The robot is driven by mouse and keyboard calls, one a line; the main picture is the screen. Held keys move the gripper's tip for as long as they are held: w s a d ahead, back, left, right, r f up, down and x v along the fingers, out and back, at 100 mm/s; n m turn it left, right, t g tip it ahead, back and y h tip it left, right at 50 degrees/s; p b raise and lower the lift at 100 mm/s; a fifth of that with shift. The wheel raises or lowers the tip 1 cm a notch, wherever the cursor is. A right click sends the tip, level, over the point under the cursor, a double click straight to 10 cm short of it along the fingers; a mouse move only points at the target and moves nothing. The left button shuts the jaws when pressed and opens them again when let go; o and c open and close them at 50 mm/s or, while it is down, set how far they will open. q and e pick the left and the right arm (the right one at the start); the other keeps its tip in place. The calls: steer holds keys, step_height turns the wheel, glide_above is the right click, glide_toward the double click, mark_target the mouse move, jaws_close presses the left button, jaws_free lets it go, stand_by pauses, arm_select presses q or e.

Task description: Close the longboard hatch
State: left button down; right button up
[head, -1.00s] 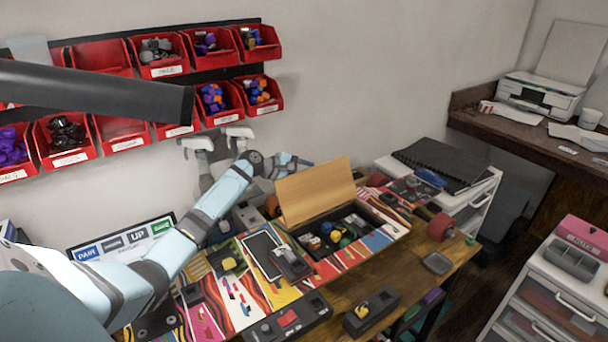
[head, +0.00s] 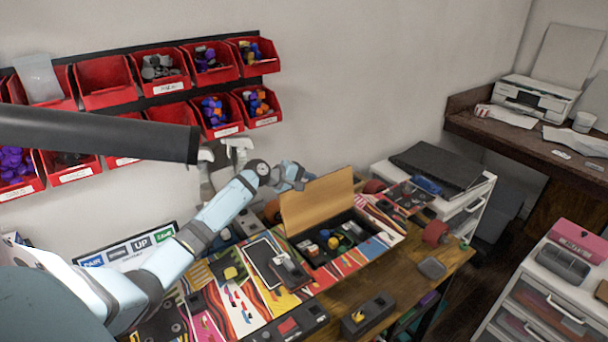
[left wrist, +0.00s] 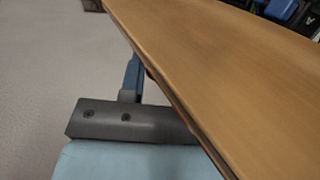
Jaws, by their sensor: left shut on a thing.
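The longboard (head: 375,255) lies on the workbench with a colourful striped deck. Its hatch (head: 318,203), a flat light-wood panel, stands open and steeply tilted at the compartment's back edge. The open compartment (head: 342,238) shows several small dark, yellow, blue and red parts. My left gripper (head: 306,178) is at the hatch's upper left edge, partly hidden behind it. In the left wrist view the hatch (left wrist: 225,75) crosses diagonally over a dark grey finger, and the gripper is shut on its edge. The other finger is mostly hidden. My right gripper is out of view.
Red parts bins (head: 165,72) hang on the wall behind. A dark tool (head: 368,313) and a small grey tray (head: 432,268) lie on the bench front. A white drawer unit (head: 540,305) stands right, and a printer (head: 535,95) sits on the far shelf.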

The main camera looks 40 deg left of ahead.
mark_target(316, 195)
arm_select(q)
steer(key=shift+s+d+r+m+y+p, duration=0.3)
steer(key=shift+d+r+m+p, duration=0.25)
steer(key=shift+d+p, duration=0.45)
steer(key=p, duration=0.1)
steer(key=d+m+y+p, duration=0.1)
steer(key=shift+s+d+r+p, duration=0.15)
steer(key=shift+s+d+p, duration=0.1)
steer(key=shift+p, duration=0.1)
steer(key=shift+s+d+m+y+p, duration=0.1)
steer(key=shift+d+m+y+p, duration=0.2)
steer(key=shift+d+p, duration=0.25)
steer(key=shift+a, duration=0.1)
steer(key=shift+f, duration=0.2)
steer(key=c, duration=0.8)
jaws_free()
steer(key=shift+c, duration=0.2)
steer(key=shift+s+r, duration=0.1)
steer(key=shift+s, duration=0.05)
